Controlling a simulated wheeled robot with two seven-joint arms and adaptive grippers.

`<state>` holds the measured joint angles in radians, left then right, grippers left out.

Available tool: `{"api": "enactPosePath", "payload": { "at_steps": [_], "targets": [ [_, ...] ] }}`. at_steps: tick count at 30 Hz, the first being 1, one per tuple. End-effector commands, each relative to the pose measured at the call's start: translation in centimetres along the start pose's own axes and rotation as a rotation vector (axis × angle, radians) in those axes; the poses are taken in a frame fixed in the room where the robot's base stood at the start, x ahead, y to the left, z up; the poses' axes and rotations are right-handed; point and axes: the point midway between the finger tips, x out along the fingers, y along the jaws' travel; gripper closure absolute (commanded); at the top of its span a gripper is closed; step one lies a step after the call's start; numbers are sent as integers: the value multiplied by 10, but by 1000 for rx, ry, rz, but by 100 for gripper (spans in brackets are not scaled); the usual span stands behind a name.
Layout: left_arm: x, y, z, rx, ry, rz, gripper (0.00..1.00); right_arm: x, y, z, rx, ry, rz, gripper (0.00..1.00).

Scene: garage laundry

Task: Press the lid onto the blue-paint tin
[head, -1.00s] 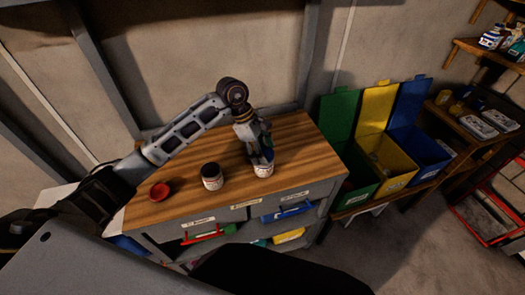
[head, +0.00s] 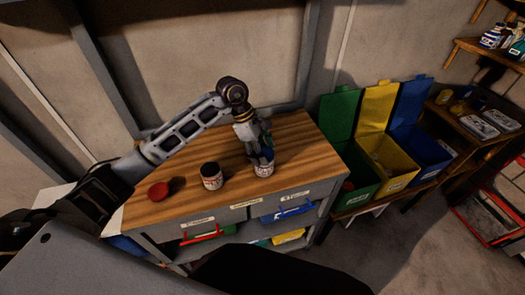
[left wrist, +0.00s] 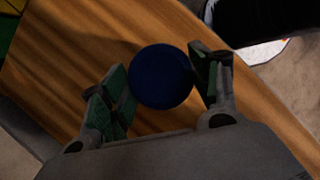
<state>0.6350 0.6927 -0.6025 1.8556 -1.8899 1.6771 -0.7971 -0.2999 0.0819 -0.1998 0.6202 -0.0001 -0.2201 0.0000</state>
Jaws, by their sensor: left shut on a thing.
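My left gripper (head: 261,154) is over the right-hand white tin (head: 264,170) on the wooden bench top, fingers pointing down. In the left wrist view my left gripper (left wrist: 163,82) has its green-padded fingers on either side of a round dark blue lid (left wrist: 160,77) and is shut on it. The lid hides the tin below it in that view. The fingers partly cover the tin's top in the head view, so I cannot tell whether the lid is fully seated. My right gripper is not in view.
Another white tin with a dark top (head: 211,175) stands to the left on the bench (head: 290,146). A round red lid (head: 158,191) lies further left. Green, yellow and blue bins (head: 392,183) stand to the right. The bench's right part is clear.

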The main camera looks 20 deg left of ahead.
Motion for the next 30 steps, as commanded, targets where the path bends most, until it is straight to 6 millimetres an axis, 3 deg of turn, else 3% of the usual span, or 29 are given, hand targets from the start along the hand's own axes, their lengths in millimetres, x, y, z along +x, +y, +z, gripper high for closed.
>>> {"api": "enactPosePath", "payload": {
  "at_steps": [3, 4, 9, 17, 21, 30],
  "targets": [
    [0, 0, 0, 0, 0, 0, 49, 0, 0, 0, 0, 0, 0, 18],
    [0, 0, 0, 0, 0, 0, 35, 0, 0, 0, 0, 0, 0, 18],
    [0, 0, 0, 0, 0, 0, 13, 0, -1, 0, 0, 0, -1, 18],
    [0, 0, 0, 0, 0, 0, 13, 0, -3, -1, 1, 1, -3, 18],
    [0, 0, 0, 0, 0, 0, 0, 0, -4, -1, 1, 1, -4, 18],
    [0, 0, 0, 0, 0, 0, 0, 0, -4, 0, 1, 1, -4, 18]
  ]
}}
